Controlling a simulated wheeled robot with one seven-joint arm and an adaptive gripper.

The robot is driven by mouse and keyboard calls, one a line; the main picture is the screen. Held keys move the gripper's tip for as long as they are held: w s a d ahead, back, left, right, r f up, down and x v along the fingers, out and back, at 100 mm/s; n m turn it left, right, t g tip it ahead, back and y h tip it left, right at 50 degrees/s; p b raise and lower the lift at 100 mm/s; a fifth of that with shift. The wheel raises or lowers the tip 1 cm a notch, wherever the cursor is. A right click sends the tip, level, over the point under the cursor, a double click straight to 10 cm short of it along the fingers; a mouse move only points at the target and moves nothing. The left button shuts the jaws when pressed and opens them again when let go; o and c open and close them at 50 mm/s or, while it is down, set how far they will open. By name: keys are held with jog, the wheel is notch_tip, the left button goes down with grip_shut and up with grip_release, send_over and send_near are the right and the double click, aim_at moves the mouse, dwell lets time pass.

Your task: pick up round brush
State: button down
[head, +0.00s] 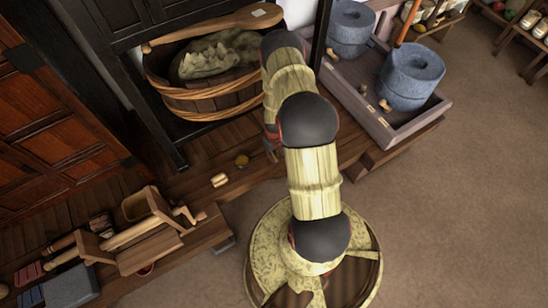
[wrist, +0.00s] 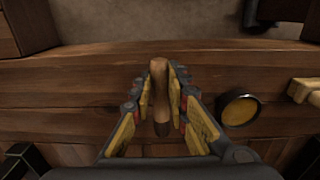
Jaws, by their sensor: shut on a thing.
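The round brush (wrist: 160,88) shows in the wrist view as a thin wooden cylinder with a lighter brown upper part and a darker lower end. My gripper (wrist: 160,80) has its yellow-padded fingers on both sides of it and is shut on it, over the plank surface. In the head view my arm hides most of the gripper, and I cannot make out the brush there.
A small dark-rimmed round thing with a yellow face (wrist: 240,108) lies right of the gripper. A pale block (head: 219,180) lies near it on the plank bench (head: 180,185). A wooden tub (head: 205,103) stands behind, a trough with stone querns (head: 410,75) at right, wooden tools at left.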

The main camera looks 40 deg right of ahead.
jog(key=s+a+r+p, duration=0.4)
jog(key=s+a+r, duration=0.5)
jog(key=shift+s+a+r, duration=0.15)
jog(key=shift+s+a, duration=0.25)
dwell(1.4)
